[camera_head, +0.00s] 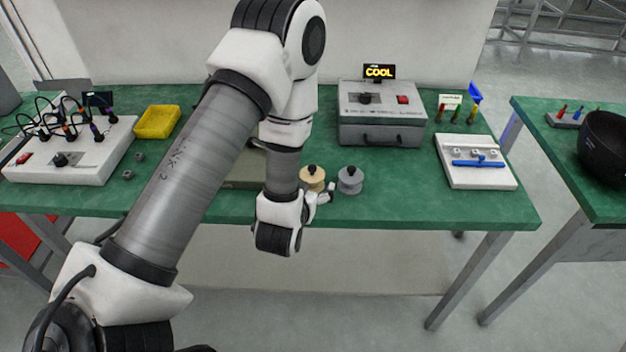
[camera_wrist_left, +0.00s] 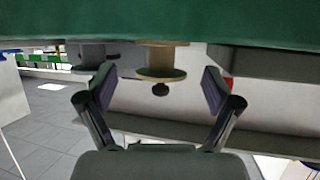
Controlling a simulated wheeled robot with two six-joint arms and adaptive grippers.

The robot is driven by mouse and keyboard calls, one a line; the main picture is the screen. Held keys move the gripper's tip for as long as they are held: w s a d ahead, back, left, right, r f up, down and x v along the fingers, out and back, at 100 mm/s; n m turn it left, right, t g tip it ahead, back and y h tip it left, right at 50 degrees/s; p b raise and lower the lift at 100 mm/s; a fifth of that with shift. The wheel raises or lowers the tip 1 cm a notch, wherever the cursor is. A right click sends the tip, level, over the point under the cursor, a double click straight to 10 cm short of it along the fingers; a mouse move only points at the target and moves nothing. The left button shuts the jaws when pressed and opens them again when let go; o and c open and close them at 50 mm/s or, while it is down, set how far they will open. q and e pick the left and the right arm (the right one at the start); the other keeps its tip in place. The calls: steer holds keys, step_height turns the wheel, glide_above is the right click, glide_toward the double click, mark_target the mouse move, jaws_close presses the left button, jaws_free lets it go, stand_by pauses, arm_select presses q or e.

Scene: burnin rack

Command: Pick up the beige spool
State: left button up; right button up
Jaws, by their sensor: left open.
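The beige spool (camera_head: 312,178), with a black knob on top, stands on the green table near its front edge. My left gripper (camera_head: 322,196) is just in front of it, low at the table edge, and partly covers it. In the left wrist view, which is upside down, the beige spool (camera_wrist_left: 160,64) shows between the two spread fingers of the left gripper (camera_wrist_left: 158,90), a little beyond their tips. The left gripper is open and empty. My right gripper is not in view.
A grey spool (camera_head: 350,181) stands close to the right of the beige one; it also shows in the wrist view (camera_wrist_left: 88,56). A grey instrument box (camera_head: 381,134) stands behind. A white board with a blue handle (camera_head: 476,178) lies right. A yellow bin (camera_head: 157,122) is left.

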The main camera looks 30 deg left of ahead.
mark_target(312, 179)
arm_select(q)
steer(key=x, duration=0.3)
steer(key=shift+w+a, duration=0.25)
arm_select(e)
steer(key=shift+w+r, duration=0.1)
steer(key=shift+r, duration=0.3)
arm_select(q)
steer(key=shift+s+d, duration=0.1)
steer(key=shift+c, duration=0.3)
steer(key=c, duration=1.2)
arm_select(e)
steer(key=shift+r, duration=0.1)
